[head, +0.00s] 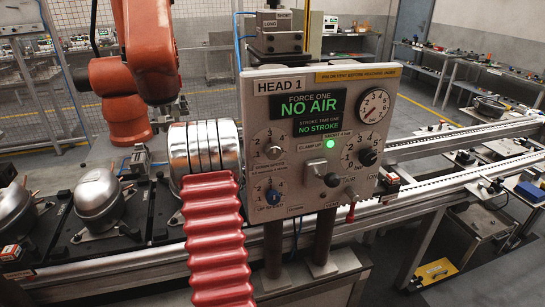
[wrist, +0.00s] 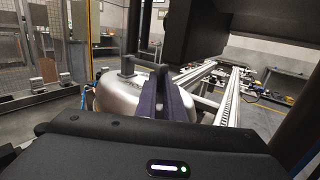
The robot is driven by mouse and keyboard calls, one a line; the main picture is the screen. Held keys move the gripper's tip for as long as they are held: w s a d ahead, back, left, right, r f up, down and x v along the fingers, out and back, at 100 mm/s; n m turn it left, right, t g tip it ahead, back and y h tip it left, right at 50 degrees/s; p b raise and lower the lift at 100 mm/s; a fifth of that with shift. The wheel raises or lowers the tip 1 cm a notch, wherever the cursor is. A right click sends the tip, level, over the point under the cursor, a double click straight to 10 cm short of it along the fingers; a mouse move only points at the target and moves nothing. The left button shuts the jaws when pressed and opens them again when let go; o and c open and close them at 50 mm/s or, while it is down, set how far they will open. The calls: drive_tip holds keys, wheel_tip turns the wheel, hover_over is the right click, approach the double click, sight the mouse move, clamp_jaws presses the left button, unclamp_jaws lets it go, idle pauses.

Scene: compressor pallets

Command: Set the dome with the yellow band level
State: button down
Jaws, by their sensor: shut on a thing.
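In the wrist view, a silver dome (wrist: 118,96) lies just beyond my gripper (wrist: 162,73). The two dark fingers are close together, with their tips at a dark, bent handle-like part (wrist: 129,64) on top of the dome. The fingers hide the dome's right part, and its exact tilt cannot be told. I see no yellow band on it. In the head view, two silver domes, one at the left edge (head: 14,212) and one beside it (head: 98,199), sit on dark pallets. My gripper cannot be made out there.
A grey control panel (head: 285,190) reading "NO AIR" and "NO STROKE", with a green lamp lit, stands in the middle. Steel rails (head: 455,150) run right behind it. A mesh fence (head: 65,80) stands at the left. Benches (head: 480,70) line the back right.

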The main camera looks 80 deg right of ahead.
drive_tip(key=shift+r, duration=0.15)
drive_tip(key=c, duration=1.8)
unclamp_jaws()
drive_tip(key=v, duration=1.3)
drive_tip(key=shift+w+a, duration=0.25)
drive_tip(key=shift+a, duration=0.05)
